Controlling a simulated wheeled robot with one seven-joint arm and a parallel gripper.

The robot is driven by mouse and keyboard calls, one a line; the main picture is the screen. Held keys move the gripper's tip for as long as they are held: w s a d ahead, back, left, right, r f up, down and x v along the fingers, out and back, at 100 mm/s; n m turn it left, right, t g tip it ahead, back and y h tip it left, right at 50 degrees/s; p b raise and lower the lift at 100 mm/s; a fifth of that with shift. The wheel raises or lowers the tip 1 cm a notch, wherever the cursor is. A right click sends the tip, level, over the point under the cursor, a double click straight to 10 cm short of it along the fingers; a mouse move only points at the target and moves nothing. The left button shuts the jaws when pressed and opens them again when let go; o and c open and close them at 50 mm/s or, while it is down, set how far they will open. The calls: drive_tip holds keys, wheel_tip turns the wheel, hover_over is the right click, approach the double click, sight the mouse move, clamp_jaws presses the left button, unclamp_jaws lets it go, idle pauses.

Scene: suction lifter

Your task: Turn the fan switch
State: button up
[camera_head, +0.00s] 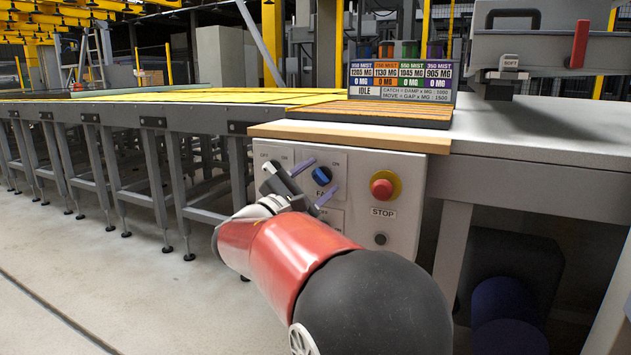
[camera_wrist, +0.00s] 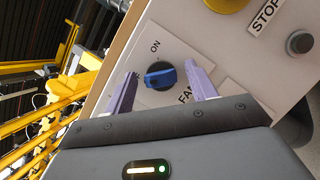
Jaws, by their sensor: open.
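The fan switch (camera_head: 322,175) is a blue rotary knob on a dark round base, on a plate marked FAN on the light control panel (camera_head: 408,240). In the wrist view the blue knob (camera_wrist: 160,79) shows between my fingertips, near an ON label. My gripper (camera_head: 316,182) has two purple fingers and is open in front of the panel. In the wrist view its fingers (camera_wrist: 160,82) are spread on either side of the knob, with visible gaps. I cannot tell how far the fingertips are from the panel.
A red stop button (camera_head: 383,187) on a yellow base and a small dark button (camera_head: 380,239) sit right of the fan switch. A wooden ledge (camera_head: 350,135) juts above the panel. A display board (camera_head: 400,80) reading IDLE stands on top. Open floor lies at left.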

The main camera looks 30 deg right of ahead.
drive_tip(key=shift+c, duration=0.3)
drive_tip(key=c, duration=0.9)
